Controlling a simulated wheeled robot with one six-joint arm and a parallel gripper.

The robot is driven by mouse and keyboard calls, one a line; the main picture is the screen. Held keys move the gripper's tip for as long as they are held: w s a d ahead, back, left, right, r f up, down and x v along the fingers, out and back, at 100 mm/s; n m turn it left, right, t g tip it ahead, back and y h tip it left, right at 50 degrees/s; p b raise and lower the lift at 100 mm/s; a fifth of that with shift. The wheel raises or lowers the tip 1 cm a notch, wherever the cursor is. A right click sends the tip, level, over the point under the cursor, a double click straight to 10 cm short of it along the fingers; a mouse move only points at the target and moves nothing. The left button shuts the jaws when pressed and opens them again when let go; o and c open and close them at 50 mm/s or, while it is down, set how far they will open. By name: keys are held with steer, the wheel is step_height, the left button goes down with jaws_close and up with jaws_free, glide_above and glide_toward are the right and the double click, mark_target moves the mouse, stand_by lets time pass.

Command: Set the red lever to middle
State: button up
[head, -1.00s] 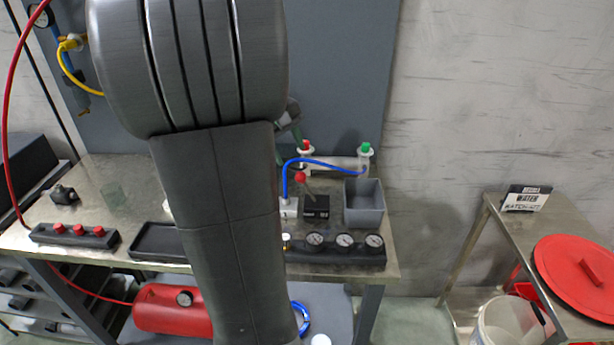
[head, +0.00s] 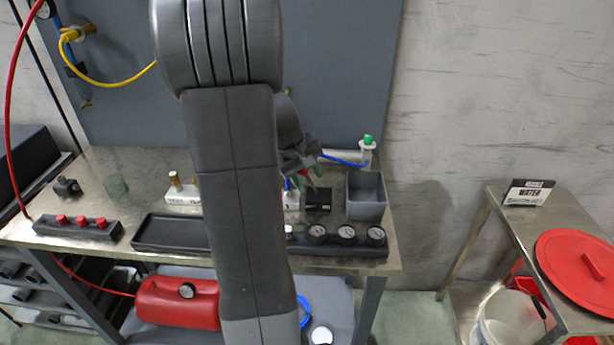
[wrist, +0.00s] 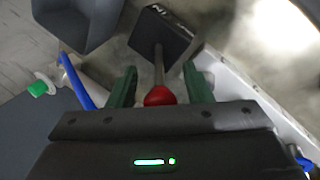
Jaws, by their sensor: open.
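The red lever has a round red knob (wrist: 159,96) on a thin metal shaft, which rises from a black box (wrist: 165,35) in the wrist view. In the head view the black box (head: 318,200) stands on the bench, with the knob mostly hidden by my gripper. My gripper (wrist: 161,84) is open, with one green finger on each side of the lever. The knob appears between the fingers, close to the palm, with gaps visible on both sides. In the head view my gripper (head: 304,168) is just above the box.
A grey bin (head: 366,210) stands right of the box. A gauge strip (head: 335,249) lies in front of it. A white block (wrist: 240,85) is close beside the right finger. A blue hose (head: 342,161) and a green-capped fitting (head: 368,142) are behind.

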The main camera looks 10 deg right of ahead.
jaws_close()
steer(key=d+r+y+p, duration=0.1)
steer(key=p, duration=0.1)
steer(key=shift+s+y+p, duration=0.15)
steer(key=shift+y+p, duration=0.15)
steer(key=shift+s+d+t+y+p, duration=0.15)
steer(key=shift+d+t+y+p, duration=0.35)
steer(key=shift+y+p, duration=0.35)
steer(key=shift+s+d+f+y, duration=0.15)
steer(key=shift+d+y, duration=0.4)
steer(key=shift+y, duration=0.2)
jaws_free()
